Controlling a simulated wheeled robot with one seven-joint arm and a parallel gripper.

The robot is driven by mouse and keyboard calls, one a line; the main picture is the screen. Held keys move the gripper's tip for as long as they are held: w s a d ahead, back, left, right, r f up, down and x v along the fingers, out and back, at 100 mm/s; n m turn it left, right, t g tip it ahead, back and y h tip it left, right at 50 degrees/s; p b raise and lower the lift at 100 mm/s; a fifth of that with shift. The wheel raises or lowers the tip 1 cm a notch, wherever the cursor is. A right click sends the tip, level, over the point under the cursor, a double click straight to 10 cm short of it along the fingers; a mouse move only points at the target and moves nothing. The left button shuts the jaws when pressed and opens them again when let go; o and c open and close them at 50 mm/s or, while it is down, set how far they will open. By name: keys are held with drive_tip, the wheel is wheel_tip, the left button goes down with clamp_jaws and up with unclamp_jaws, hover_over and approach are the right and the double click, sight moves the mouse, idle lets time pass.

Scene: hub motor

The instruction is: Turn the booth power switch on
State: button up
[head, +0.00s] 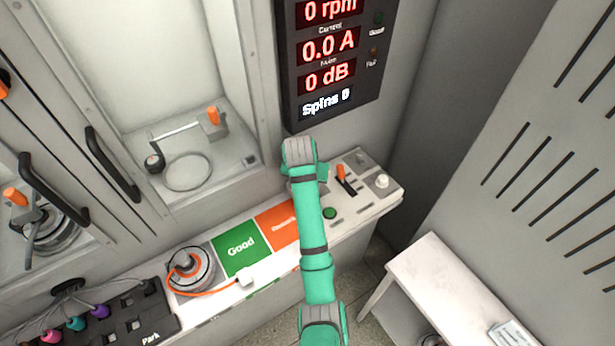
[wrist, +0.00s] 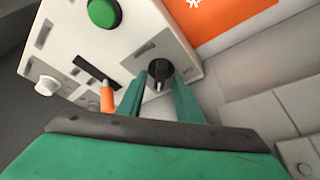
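A black rotary knob (wrist: 160,74) stands on the white control panel (wrist: 140,40) in the wrist view. It looks like the booth power switch, though I can read no label beside it. My gripper (wrist: 161,82) is open, with one green finger on each side of the knob. I see a gap at both sides, and cannot tell how far the fingertips reach down along it. The knob's pointer runs roughly up and down in the wrist view. In the head view my arm hides the knob and the fingers above the panel (head: 363,202).
Near the knob are an orange-tipped lever (wrist: 107,97), a green button (wrist: 104,12) and a white knob (wrist: 47,85). The orange mat (head: 278,227) and green "Good" mat (head: 240,248) lie left of my arm. The display (head: 328,47) above reads zeros.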

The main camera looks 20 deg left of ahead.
drive_tip(key=v, duration=0.5)
drive_tip(key=shift+w+r, duration=0.1)
drive_tip(key=shift+r, duration=0.05)
drive_tip(key=shift+v, duration=2.5)
drive_tip(key=shift+d, duration=0.1)
